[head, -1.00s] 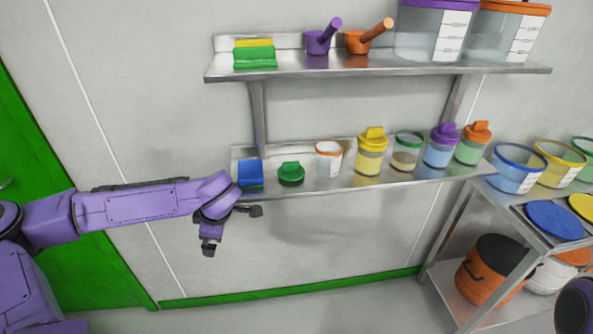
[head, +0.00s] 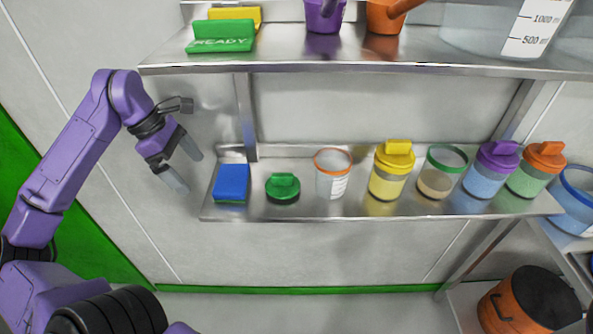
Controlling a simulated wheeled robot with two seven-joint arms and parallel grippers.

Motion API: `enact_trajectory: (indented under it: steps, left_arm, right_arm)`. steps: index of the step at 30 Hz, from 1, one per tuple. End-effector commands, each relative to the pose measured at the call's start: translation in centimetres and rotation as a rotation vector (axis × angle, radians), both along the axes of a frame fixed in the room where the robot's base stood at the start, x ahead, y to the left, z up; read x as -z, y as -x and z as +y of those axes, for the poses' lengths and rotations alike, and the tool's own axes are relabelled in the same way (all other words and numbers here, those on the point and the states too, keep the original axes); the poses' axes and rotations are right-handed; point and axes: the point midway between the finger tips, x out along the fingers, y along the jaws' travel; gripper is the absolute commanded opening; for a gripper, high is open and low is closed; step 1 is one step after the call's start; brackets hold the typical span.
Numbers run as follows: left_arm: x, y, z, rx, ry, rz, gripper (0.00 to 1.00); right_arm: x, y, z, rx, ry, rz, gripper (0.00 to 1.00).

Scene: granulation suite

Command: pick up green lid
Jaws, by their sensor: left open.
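The green lid (head: 283,187) lies on the lower steel shelf (head: 300,211), with its raised grip on top. It sits between a blue block (head: 231,183) and a clear cup with an orange rim (head: 333,174). My left gripper (head: 182,169) is open and empty, left of the shelf's left end. It is apart from the lid, with the blue block between them in the picture. My right gripper is not in view.
A yellow-lidded jar (head: 391,172), a green-rimmed jar (head: 440,173), a purple-lidded jar (head: 490,170) and an orange-lidded jar (head: 537,169) stand further right. The upper shelf (head: 350,57) overhangs, holding a green READY sign (head: 221,36) and scoops.

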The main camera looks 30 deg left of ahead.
Motion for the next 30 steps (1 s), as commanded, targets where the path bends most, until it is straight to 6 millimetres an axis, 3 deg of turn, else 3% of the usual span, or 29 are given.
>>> enact_trajectory:
  steps: [15, 23, 28, 30]
  left_arm:
    - [-0.2, -6.9, -11.2, 0.015, -0.007, 0.002, 1.00]
    - [0.0, -8.6, -14.0, 0.008, -0.003, 0.001, 1.00]
    - [0.0, -10.4, -16.8, 0.010, -0.006, 0.003, 1.00]
    - [1.3, -10.7, -17.4, 0.006, -0.001, 0.006, 1.00]
  right_arm:
    - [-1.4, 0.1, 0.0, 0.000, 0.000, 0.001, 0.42]
    - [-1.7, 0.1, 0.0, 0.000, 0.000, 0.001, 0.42]
    - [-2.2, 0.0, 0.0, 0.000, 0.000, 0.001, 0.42]
    - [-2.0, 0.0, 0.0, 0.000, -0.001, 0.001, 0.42]
